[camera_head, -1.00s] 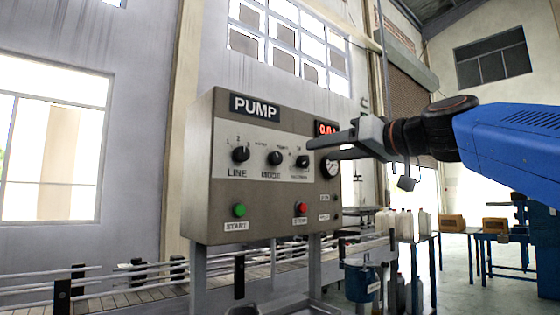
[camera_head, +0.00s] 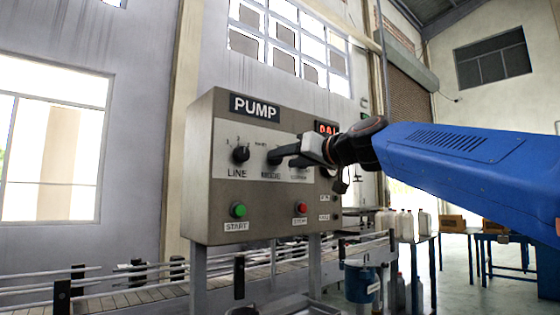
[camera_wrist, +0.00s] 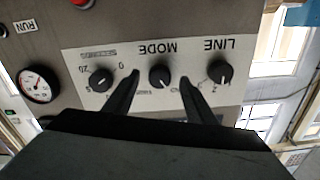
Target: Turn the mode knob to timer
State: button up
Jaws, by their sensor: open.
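The pump panel (camera_head: 225,175) is a grey-brown box labelled PUMP. Its black mode knob (camera_head: 274,157) is the middle of three knobs, partly covered by my gripper in the head view. In the wrist view, which is upside down, the mode knob (camera_wrist: 160,76) lies between and just beyond my fingertips, with its white pointer mark toward the lower side. The small position labels around it are too blurred to read surely. My gripper (camera_head: 279,157) is open in front of the knob; it also shows in the wrist view (camera_wrist: 160,80), fingers on either side, contact not visible.
The line knob (camera_head: 240,154) is left of the mode knob. The third knob (camera_wrist: 101,78) and a gauge (camera_wrist: 39,84) lie on its other side. Below are a green start button (camera_head: 239,210) and a red stop button (camera_head: 301,208). A red display (camera_head: 327,128) is at upper right.

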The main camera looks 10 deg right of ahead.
aim_at(278, 160)
jog(key=shift+x, duration=1.5)
jog(key=c, duration=1.1)
jog(key=shift+o, duration=0.3)
jog(key=m, duration=1.1)
jog(key=shift+s+a+r+m, duration=0.1)
jog(key=shift+r+m, duration=0.05)
jog(key=shift+m, duration=0.45)
